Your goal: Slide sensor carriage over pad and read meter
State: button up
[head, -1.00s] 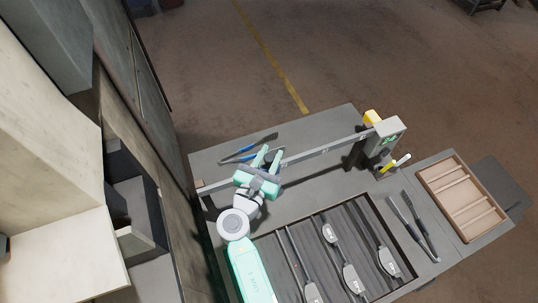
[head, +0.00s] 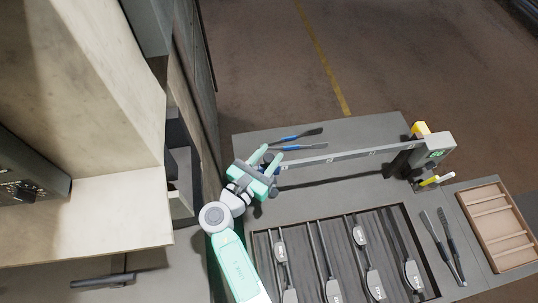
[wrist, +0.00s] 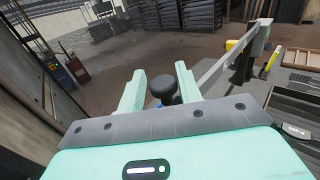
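My gripper (head: 269,157) is over the left end of a grey rail (head: 345,156). In the wrist view my gripper (wrist: 160,70) has its fingers apart, with a round black knob (wrist: 162,88) between them. I take the knob as part of the sensor carriage, whose body is mostly hidden by my gripper. I cannot tell whether a finger touches the knob. Dark brake shoes with pads (head: 374,285) lie in a tray in front of the rail.
Blue-handled tools (head: 298,136) lie behind the rail. A yellow-handled tool (head: 434,180) is by the meter box. Dark tools (head: 443,246) and a wooden divided tray (head: 497,222) lie at the right. A cabinet wall stands close on the left.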

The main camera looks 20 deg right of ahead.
jog(key=shift+o, duration=1.2)
jog(key=shift+a, duration=0.2)
jog(key=shift+d, duration=0.1)
jog(key=v, duration=0.8)
jog(key=shift+d, duration=0.1)
